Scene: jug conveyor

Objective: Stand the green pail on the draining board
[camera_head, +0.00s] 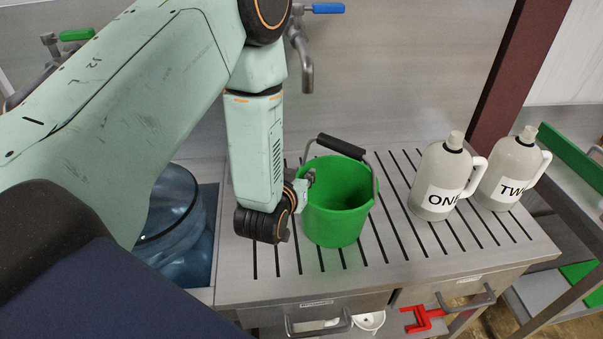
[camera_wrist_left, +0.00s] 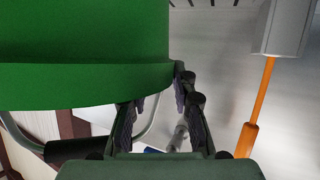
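The green pail (camera_head: 338,205) stands upright at the left part of the slotted draining board (camera_head: 400,262) and appears to rest on it. Its wire handle with a black grip (camera_head: 341,146) is raised toward the back. My left gripper (camera_head: 307,181) is at the left side of the pail's rim. In the left wrist view the pail (camera_wrist_left: 80,50) fills the upper left. My right gripper is not in view.
Two pale jugs, marked ONE (camera_head: 438,182) and TWO (camera_head: 509,174), stand at the board's right. A blue, see-through vessel (camera_head: 177,220) sits in the sink at left. Taps (camera_head: 307,70) are on the back wall. Drawer handles (camera_head: 467,301) stick out in front.

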